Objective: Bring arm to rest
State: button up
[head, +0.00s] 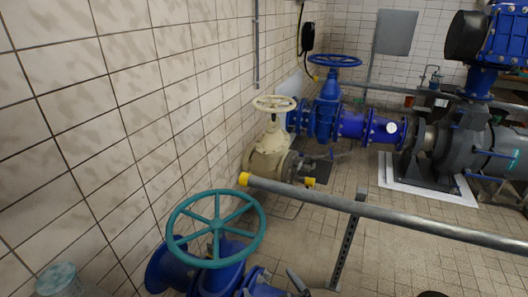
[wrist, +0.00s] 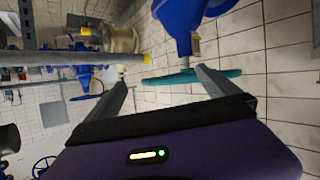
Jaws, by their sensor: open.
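My gripper (wrist: 162,77) shows in the wrist view with its two grey fingers spread wide apart. Nothing is held between them. The teal handwheel (wrist: 222,73) appears nearly edge-on beyond the fingertips, with its blue valve body (wrist: 182,22) above it in that tilted picture. I cannot tell the exact gap between fingers and wheel. In the head view the teal handwheel (head: 217,229) sits at the lower middle on its blue valve (head: 222,277). My gripper cannot be made out clearly in the head view.
A grey rail (head: 400,213) with a yellow end cap crosses right of the wheel, on a slotted post (head: 347,245). A tiled wall (head: 110,120) stands close on the left. A cream valve (head: 270,150), blue pipework (head: 365,127) and a pump (head: 455,145) stand farther back.

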jog(key=s+d+r+m+h, duration=0.1)
jog(key=s+d+r, duration=0.3)
jog(key=s, duration=0.8)
jog(key=s+d+r+m+t+h, duration=0.1)
jog(key=s+d+r+m+h, duration=0.1)
jog(key=s+d, duration=0.6)
jog(key=s+d+r+m+t+h, duration=0.1)
jog(key=s+d+r, duration=0.4)
jog(key=s, duration=1.1)
jog(key=shift+s+d+r+m+h, duration=0.3)
jog(key=shift+d+r+m, duration=0.05)
jog(key=shift+d+m, duration=0.35)
